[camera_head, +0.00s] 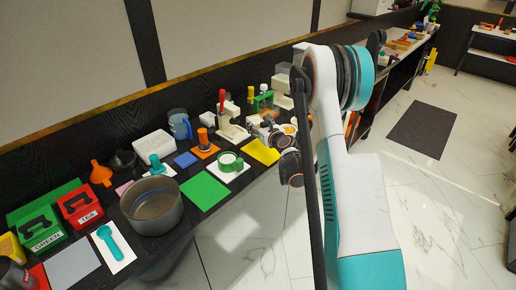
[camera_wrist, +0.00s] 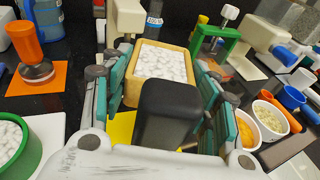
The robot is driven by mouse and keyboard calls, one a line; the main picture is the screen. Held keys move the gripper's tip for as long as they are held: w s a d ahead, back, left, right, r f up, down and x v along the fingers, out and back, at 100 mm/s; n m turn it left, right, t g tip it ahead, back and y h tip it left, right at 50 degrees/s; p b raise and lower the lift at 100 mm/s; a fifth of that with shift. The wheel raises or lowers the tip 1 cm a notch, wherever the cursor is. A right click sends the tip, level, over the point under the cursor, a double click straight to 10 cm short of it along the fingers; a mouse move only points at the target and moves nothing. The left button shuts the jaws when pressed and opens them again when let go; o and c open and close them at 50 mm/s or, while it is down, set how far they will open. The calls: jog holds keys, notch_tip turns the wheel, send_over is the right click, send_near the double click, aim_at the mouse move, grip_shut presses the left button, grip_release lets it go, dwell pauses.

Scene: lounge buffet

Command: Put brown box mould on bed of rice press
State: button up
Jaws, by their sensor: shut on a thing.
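The brown box mould (camera_wrist: 137,92) is a tan, open-topped box filled with white pieces. In the wrist view it sits between the teal-padded fingers of my gripper (camera_wrist: 160,78), which is shut on its sides. A dark block hides its near part. A cream press (camera_wrist: 125,18) stands just beyond the box, and a green-framed press (camera_wrist: 213,40) stands to its right. In the head view my gripper (camera_head: 276,134) is over the counter's front edge, near the yellow mat. There the cream press with a red handle (camera_head: 232,128) is left of my gripper; the box is hard to make out.
A yellow mat (camera_head: 262,152) lies below my gripper. An orange cylinder (camera_wrist: 27,45) on an orange mat and a green round dish (camera_wrist: 12,145) are to the left. Bowls (camera_wrist: 270,115) and a cream press with a blue handle (camera_wrist: 260,40) crowd the right.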

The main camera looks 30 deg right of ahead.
aim_at(259, 149)
notch_tip(259, 149, down, 10)
jog(key=b, duration=0.2)
jog(key=shift+r+b, duration=0.2)
jog(key=shift+b, duration=0.15)
jog(key=shift+f, duration=0.15)
jog(key=o, duration=1.2)
